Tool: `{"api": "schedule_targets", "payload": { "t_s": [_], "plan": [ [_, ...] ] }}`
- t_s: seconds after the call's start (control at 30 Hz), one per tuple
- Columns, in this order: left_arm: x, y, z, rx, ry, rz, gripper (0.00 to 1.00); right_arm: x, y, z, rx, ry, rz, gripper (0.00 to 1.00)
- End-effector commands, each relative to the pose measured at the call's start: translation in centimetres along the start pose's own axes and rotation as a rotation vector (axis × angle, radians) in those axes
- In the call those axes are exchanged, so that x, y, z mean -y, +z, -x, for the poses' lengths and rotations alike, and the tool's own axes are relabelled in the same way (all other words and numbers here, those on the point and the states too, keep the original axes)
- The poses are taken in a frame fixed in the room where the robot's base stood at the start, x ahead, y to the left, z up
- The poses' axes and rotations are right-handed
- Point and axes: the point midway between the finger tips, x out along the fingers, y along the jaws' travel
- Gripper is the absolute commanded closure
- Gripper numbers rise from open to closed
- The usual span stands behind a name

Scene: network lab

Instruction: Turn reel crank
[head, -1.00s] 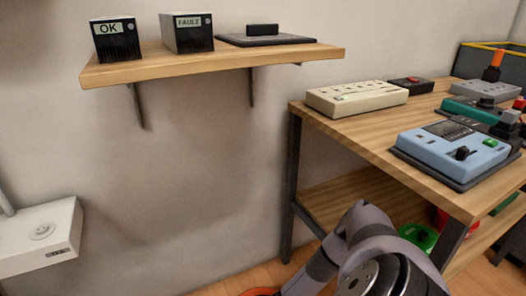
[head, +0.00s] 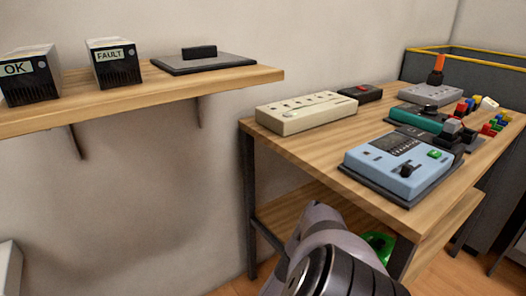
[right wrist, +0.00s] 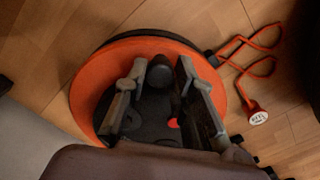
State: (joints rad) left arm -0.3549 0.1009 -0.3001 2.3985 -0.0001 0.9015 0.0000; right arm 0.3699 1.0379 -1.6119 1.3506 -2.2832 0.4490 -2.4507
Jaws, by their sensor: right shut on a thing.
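In the right wrist view an orange and black cable reel (right wrist: 88,96) lies on the wooden floor. My right gripper (right wrist: 160,78) is over the reel's dark centre, its two fingers on either side of a dark round crank knob (right wrist: 160,68). The gripper is shut on this knob. The rest of the crank is mostly hidden between and behind the fingers. A small red part (right wrist: 173,123) shows near the hub. The reel is out of sight in the head view, which shows only part of my arm at the bottom. My left gripper is in neither current view.
An orange cord (right wrist: 262,50) runs from the reel to a labelled plug (right wrist: 257,115) on the floor. A wooden workbench (head: 310,150) holds several devices. A wall shelf (head: 230,80) carries boxes labelled OK (head: 28,78) and FAULT (head: 113,64).

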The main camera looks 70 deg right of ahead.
Motion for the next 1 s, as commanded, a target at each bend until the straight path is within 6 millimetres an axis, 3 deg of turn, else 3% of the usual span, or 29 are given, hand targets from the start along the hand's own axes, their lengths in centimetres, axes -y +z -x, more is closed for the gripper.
{"api": "schedule_targets", "payload": {
  "t_s": [0.43, 0.47, 0.57, 1.0],
  "plan": [
    [0.00, -0.16, -0.29, -0.009, 0.002, 0.000, 0.67, -0.40, -0.05, 0.07, 0.000, 0.007, -0.005, 1.00],
    [0.00, -0.16, -0.29, -0.009, 0.002, 0.000, 0.67, -0.40, -0.05, 0.07, 0.000, 0.007, -0.005, 0.75],
    [0.00, -0.16, -0.29, -0.009, 0.002, 0.000, 0.67, -0.33, -0.06, 0.06, 0.000, 0.006, -0.004, 0.69],
    [0.07, -0.06, -0.20, -0.006, -0.002, -0.002, 0.67, -0.06, -0.05, 0.62, -0.001, 0.000, -0.001, 0.68]
  ]
}}
